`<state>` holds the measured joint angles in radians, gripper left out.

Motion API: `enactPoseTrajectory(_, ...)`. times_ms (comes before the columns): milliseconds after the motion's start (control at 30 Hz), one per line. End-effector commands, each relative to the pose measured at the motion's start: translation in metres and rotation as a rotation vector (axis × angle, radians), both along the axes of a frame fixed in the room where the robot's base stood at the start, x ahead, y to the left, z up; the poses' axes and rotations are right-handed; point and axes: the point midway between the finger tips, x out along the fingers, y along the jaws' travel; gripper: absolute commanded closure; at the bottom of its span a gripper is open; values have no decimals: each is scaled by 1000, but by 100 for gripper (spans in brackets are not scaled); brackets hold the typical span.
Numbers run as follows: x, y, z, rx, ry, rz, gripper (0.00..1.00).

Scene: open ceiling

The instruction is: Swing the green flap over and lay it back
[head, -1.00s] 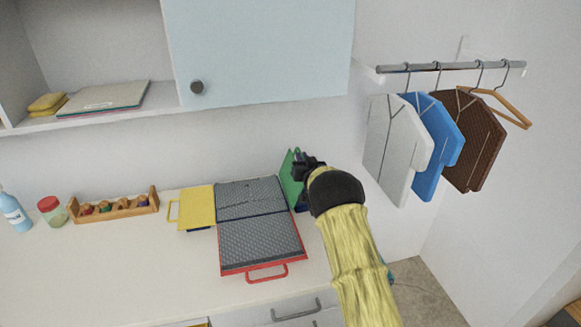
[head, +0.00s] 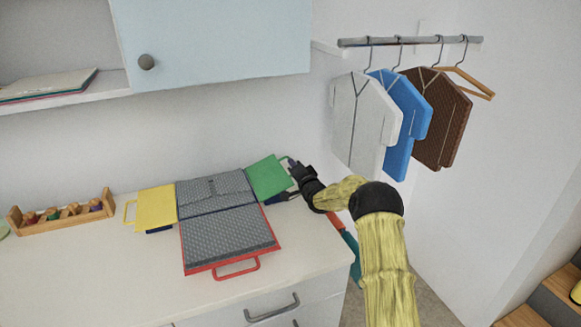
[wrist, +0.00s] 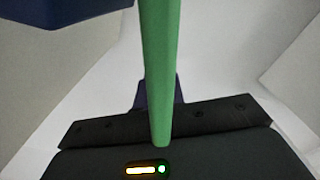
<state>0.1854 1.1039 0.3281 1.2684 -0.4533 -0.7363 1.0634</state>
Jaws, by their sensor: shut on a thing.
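The green flap (head: 268,178) is at the back right of the grey folding board (head: 215,187) in the head view. It leans out to the right, away from the board's middle, and looks slightly tilted. My gripper (head: 293,167) is at its outer right edge, shut on the flap. In the wrist view the green flap (wrist: 160,70) shows nearly edge-on as a narrow strip running down to my gripper's dark body. The exact contact of the fingertips is hidden.
A yellow flap (head: 156,208) lies out to the left, and a red-edged panel (head: 232,241) lies at the front. A wooden rack (head: 62,213) stands at the left. Shirts (head: 365,122) hang at the right. The front left counter (head: 90,275) is clear.

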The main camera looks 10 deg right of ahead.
Motion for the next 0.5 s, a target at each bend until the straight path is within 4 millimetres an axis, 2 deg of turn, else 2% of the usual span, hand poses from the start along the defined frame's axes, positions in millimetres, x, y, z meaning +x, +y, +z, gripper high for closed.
enactPoseTrajectory(167,1,-3,-11,57,14,0,100)
enactPoseTrajectory(500,1,-3,-13,78,22,0,100)
